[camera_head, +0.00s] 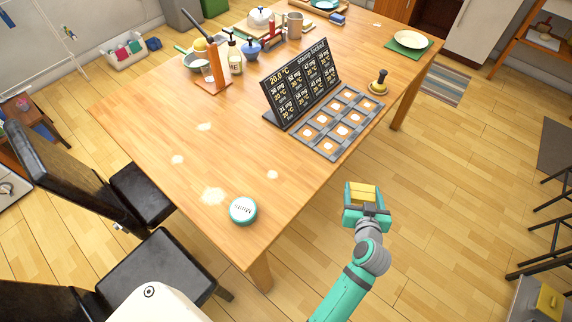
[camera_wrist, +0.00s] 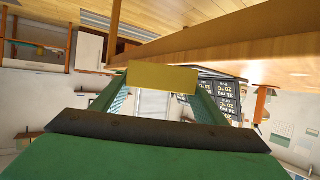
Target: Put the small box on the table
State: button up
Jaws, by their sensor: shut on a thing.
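The small box is a yellow block (camera_head: 362,192) between the fingers of my gripper (camera_head: 366,205). It also shows as a yellow block between the fingertips in the wrist view (camera_wrist: 162,79). My gripper is shut on it and holds it in the air, right of the table's near right edge in the head view. The wooden table (camera_head: 150,120) fills the middle of the head view. Its edge also shows close to the held box at the upper right of the wrist view (camera_wrist: 225,52).
A grey tray with square compartments (camera_head: 333,132) and a black sign (camera_head: 300,85) stand near the table's right edge. A round teal tin (camera_head: 243,210) sits at the near corner. Bare tabletop lies left of the tray. Dark chairs (camera_head: 155,270) stand at the left.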

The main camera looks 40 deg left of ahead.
aim_at(281, 185)
jog(key=s+a+n+g+y, duration=0.1)
jog(key=a, duration=0.3)
jog(key=s+a+r+n+y, duration=0.1)
jog(key=a, duration=0.4)
jog(key=s+a+r+n+g+y, duration=0.1)
jog(key=a, duration=0.3)
jog(key=shift+s+a+n+g, duration=0.15)
jog(key=shift+s+n+g, duration=0.15)
jog(key=shift+s, duration=0.05)
jog(key=s+a+n+g+y, duration=0.1)
jog(key=s+a, duration=0.1)
jog(key=a, duration=0.1)
jog(key=s+a+r+n+g+y, duration=0.1)
jog(key=s+a, duration=0.1)
jog(key=a, duration=0.2)
jog(key=s+a+n+g+y, duration=0.1)
jog(key=s+a+n, duration=0.1)
jog(key=a, duration=0.2)
jog(key=shift+s+a+r, duration=0.1)
jog(key=shift+s+r, duration=0.1)
jog(key=shift+r, duration=0.2)
jog(key=shift+s+a, duration=0.15)
jog(key=shift+s, duration=0.05)
jog(key=shift+d+f, duration=0.15)
jog(key=shift+f, duration=0.6)
jog(key=shift+d+f, duration=0.1)
jog(key=shift+f, duration=0.65)
jog(key=shift+a+f, duration=0.1)
jog(key=shift+f, duration=0.9)
jog(key=shift+f, duration=0.15)
